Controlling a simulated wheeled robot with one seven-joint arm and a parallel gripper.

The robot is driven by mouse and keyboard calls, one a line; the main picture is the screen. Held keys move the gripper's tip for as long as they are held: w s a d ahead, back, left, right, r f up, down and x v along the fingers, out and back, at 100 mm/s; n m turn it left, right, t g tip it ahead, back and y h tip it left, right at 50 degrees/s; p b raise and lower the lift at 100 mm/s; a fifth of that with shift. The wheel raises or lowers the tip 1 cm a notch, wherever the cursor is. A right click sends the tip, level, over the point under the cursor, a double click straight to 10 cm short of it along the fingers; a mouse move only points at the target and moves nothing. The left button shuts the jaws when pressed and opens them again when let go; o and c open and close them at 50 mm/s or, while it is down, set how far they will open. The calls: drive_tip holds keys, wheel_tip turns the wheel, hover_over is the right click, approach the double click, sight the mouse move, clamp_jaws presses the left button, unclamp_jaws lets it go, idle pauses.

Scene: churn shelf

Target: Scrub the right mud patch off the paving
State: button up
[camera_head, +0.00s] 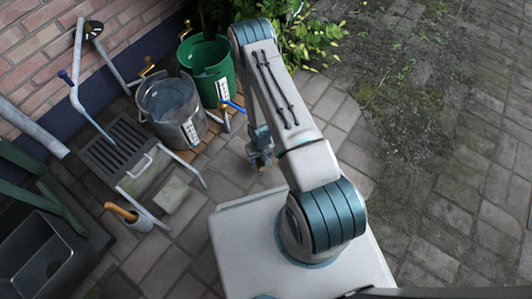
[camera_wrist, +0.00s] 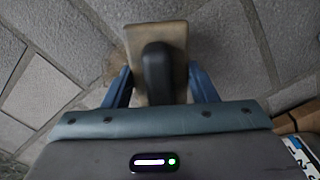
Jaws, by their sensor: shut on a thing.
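My gripper (camera_head: 260,152) hangs low over the paving in front of my base. In the wrist view my gripper (camera_wrist: 160,84) has its blue fingers shut on the dark grip of a scrubbing brush (camera_wrist: 138,35), which has a pale wooden block. The brush is small in the head view and its bristles are hidden beneath the block. A faint brownish stain (camera_wrist: 117,62), perhaps mud, shows on the paving beside the brush's left edge. Whether the bristles touch the ground I cannot tell. No clearly separate right patch shows.
A metal bucket of water (camera_head: 171,103) and a green bucket (camera_head: 206,62) stand on a wooden pallet at the wall. A slatted grey stand (camera_head: 118,150) and a wooden-handled tool in a holder (camera_head: 128,215) are at left. Mossy paving (camera_head: 430,120) lies open at right.

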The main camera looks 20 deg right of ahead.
drive_tip(key=shift+r+p, duration=1.2)
drive_tip(key=shift+r, duration=0.85)
